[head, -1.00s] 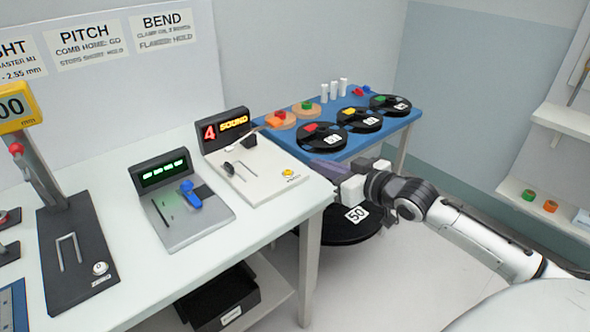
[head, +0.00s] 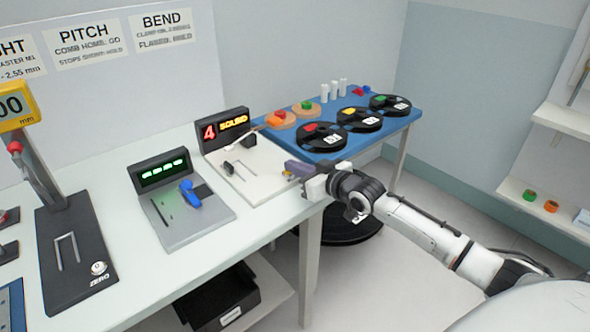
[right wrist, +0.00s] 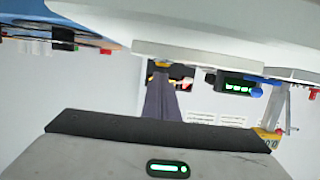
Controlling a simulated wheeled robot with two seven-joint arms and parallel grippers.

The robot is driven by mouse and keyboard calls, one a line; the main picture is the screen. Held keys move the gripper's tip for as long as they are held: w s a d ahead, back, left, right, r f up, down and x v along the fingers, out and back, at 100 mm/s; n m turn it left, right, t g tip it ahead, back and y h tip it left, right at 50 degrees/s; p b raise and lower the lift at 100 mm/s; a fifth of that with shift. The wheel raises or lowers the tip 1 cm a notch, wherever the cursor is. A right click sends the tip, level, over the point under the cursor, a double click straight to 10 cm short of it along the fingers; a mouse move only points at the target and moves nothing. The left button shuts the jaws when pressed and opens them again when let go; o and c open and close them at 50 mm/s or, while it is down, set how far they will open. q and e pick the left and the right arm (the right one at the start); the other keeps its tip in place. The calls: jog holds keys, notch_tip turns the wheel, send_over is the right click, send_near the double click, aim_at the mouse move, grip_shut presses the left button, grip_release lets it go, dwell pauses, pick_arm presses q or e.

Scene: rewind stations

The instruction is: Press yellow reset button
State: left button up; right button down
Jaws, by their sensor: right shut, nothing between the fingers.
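The yellow reset button (head: 287,173) sits at the front right corner of the white station (head: 262,183) whose display reads "4 SOUND". It is small and partly covered by my right gripper. My right gripper (head: 292,167) is shut and empty, its tips right by the button and slightly above it; I cannot tell if they touch. In the right wrist view the shut fingers (right wrist: 162,98) point toward a small yellow patch (right wrist: 178,69), probably the button. My left gripper is not in view.
A grey station with a blue lever (head: 190,193) stands to the left on the white table. A blue table (head: 338,150) with black reels (head: 321,137) stands behind. A black bin (head: 228,298) is on the lower shelf. Open floor lies at the right.

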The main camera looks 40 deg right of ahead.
jog(key=shift+f, duration=0.35)
